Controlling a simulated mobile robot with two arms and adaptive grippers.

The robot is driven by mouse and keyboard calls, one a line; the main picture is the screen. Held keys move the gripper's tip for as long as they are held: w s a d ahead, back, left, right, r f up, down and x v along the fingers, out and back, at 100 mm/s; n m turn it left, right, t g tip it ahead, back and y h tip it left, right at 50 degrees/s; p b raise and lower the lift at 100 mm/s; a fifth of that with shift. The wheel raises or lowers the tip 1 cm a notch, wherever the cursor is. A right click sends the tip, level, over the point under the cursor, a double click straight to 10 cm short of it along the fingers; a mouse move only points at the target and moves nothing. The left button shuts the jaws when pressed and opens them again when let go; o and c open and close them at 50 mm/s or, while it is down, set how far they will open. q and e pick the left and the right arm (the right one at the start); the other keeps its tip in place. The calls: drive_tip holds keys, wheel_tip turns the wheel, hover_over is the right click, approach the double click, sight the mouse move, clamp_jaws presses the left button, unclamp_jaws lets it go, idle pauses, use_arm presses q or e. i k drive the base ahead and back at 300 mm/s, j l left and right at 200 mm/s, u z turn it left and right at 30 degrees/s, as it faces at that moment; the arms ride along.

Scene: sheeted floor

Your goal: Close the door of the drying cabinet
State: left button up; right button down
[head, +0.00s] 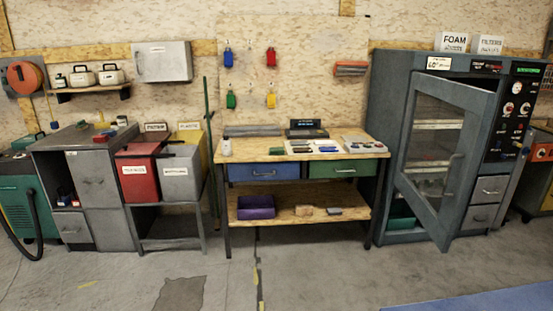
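The drying cabinet (390,75) is a tall grey-blue cabinet at the right of the head view, against the back wall. Its door (483,135), a grey frame with a glass pane, stands partly open and swings out toward me. A vertical handle (452,172) is on the door's face. Through the glass and the gap I see light shelves and a green bin (400,216) at the bottom. A control panel (512,112) with dials is right of the door. Neither of my grippers shows in this view.
A wooden workbench (300,153) with blue and green drawers stands left of the cabinet. Red and grey bins (140,180) and a grey cupboard (92,180) are further left. An orange unit (540,150) is at the far right. The concrete floor (330,275) in front is clear.

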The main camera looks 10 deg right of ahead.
sight(478, 103)
drive_tip(key=i+j+z, duration=0.15)
drive_tip(key=i, duration=0.3)
drive_tip(key=i+z, duration=0.1)
drive_tip(key=i, duration=0.3)
drive_tip(key=i+j+z, duration=0.15)
drive_tip(key=i, duration=0.3)
drive_tip(key=j+z, duration=0.1)
drive_tip(key=z, duration=1.15)
drive_tip(key=i+j, duration=0.35)
